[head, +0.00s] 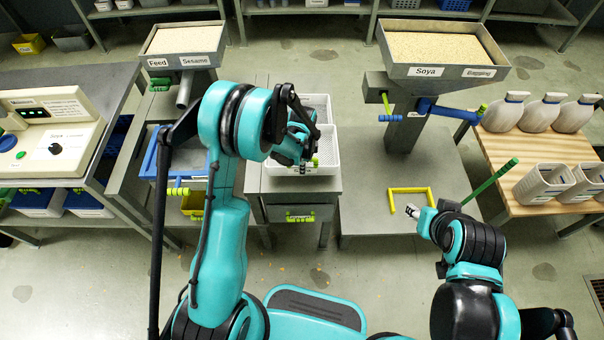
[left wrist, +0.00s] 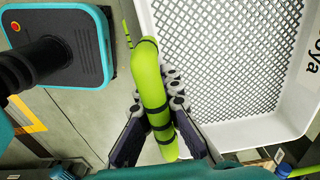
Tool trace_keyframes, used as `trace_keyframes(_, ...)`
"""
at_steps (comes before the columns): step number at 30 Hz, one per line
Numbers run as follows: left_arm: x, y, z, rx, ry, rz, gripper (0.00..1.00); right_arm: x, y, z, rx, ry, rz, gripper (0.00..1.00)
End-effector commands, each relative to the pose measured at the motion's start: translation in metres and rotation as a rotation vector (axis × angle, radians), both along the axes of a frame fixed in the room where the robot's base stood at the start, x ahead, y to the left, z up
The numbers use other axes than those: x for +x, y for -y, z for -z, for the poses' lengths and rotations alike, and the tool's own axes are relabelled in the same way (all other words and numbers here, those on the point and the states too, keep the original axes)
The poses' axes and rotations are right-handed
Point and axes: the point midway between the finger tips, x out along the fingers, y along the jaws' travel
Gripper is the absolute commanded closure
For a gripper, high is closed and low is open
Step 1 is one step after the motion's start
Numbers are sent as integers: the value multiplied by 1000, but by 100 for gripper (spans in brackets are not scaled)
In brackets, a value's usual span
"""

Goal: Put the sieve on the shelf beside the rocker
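The sieve (head: 322,150) is a white tray with a mesh floor and a Soya label, over the grey cabinet in the middle of the head view. It fills the upper right of the left wrist view (left wrist: 225,50). My left gripper (head: 303,150) is above it, partly hidden by my arm. In the left wrist view my left gripper's fingers (left wrist: 160,105) close on both sides of a green handle (left wrist: 150,75) with dark rings, at the sieve's edge. My right gripper (head: 412,211) is apart from the sieve, its fingers too small to judge. I cannot tell which part is the rocker.
A second white tray edge (head: 316,100) shows behind the sieve. A Soya hopper (head: 445,72) stands at the right and a Sesame hopper (head: 185,62) at the left. White jugs (head: 545,115) stand on the wooden table.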

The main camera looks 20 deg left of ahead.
Motion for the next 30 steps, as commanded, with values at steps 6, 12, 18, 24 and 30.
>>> trace_keyframes(6,10,-6,11,0,0,1,100,0,0,5,0,0,0,60)
trace_keyframes(12,10,-6,41,0,0,1,100,0,0,17,0,0,0,60)
trace_keyframes(18,10,-6,47,0,0,1,100,0,0,17,0,0,0,60)
trace_keyframes(24,10,-6,49,0,0,1,100,0,0,20,0,0,0,60)
trace_keyframes(30,10,-6,50,0,0,1,74,0,0,21,0,0,0,60)
